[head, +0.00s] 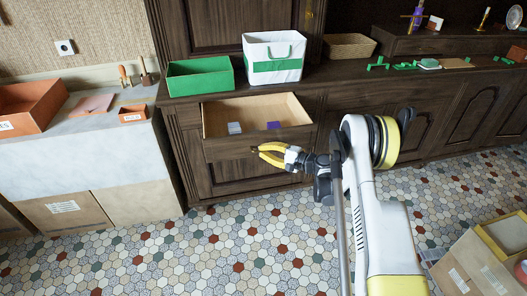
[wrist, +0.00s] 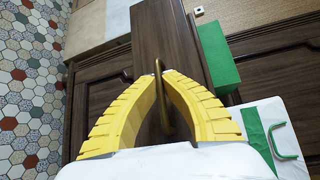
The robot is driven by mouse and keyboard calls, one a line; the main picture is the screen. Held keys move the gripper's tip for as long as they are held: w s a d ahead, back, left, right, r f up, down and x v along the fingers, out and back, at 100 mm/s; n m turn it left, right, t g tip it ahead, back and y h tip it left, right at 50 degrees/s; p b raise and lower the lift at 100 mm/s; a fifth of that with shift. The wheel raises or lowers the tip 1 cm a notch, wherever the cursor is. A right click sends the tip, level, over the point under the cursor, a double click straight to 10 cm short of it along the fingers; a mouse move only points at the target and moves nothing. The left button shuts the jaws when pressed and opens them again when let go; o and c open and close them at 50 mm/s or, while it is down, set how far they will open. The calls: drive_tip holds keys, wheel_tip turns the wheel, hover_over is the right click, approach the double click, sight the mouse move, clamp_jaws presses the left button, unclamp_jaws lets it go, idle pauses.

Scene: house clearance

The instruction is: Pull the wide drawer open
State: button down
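The wide drawer (head: 228,150) of the dark wooden cabinet stands pulled out, with its pale inside showing in the head view. A grey-white item (head: 235,128) and a small purple item (head: 273,125) lie in it. My gripper (head: 257,150) is at the drawer's front from the right. In the wrist view, the yellow fingers (wrist: 159,74) close together around the brass handle (wrist: 159,90), which runs between them. The dark drawer front (wrist: 160,35) shows beyond the fingertips. In the head view, the fingers hide the handle.
A green box (head: 200,78), a white bag (head: 272,62) and a wicker basket (head: 349,45) stand on the cabinet top above the drawer. A marble-topped counter (head: 85,128) stands at left. Cardboard boxes (head: 475,262) lie at lower right. The tiled floor (head: 220,250) before the drawer is clear.

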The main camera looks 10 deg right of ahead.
drive_tip(key=shift+a, duration=0.1)
drive_tip(key=c, duration=1.6)
unclamp_jaws()
drive_tip(key=shift+o, duration=0.2)
drive_tip(key=v, duration=1.2)
drive_tip(key=shift+w, duration=0.1)
